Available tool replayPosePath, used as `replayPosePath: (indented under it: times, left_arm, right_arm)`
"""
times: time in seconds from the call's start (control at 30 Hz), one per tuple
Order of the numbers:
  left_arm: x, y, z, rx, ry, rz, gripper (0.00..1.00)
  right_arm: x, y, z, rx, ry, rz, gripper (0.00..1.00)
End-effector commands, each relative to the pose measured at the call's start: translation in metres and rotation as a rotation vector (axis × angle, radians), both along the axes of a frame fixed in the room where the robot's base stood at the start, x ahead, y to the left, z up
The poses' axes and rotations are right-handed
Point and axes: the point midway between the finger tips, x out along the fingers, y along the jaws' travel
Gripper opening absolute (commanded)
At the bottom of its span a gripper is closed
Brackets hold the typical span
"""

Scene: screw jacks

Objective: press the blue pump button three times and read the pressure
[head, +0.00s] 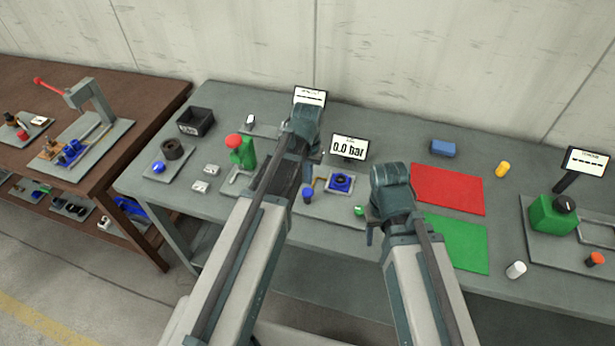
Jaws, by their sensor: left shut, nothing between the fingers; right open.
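The pressure display (350,149) stands behind a grey plate (330,208) and reads 0.0 bar. On the plate are a blue button-like knob (308,195) at the left and a blue round part (341,183) to its right, with a brass-coloured pipe (321,185) between them. I cannot tell for sure which blue part is the pump button. My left gripper (301,126) is shut and empty, above and behind the plate's left side; its fingertips are mostly hidden. My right gripper (371,236) is open near the table's front edge, right of the plate; its fingers are partly hidden.
A green part (360,210) sits at the plate's right edge. A green unit with a red knob (234,141) stands left of my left arm. Red (447,188) and green (456,241) mats lie to the right. Another green device (552,214) stands far right.

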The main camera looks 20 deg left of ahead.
Motion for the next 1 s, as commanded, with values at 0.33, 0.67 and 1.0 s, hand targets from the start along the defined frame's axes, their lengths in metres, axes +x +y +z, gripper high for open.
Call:
replayPosePath:
  times: [0.33,0.67,1.0]
  left_arm:
    - [0.001,0.0,0.06,0.001,-0.001,0.001,0.0]
    - [0.001,0.001,0.072,0.001,-0.001,0.001,0.0]
    - [0.001,0.001,0.071,0.001,-0.001,0.001,0.0]
  right_arm:
    - [0.0,0.0,0.06,0.002,0.0,-0.008,0.5]
    - [0.0,0.0,0.072,0.002,-0.001,-0.012,0.5]
    - [0.0,0.0,0.071,0.002,-0.001,-0.012,0.5]
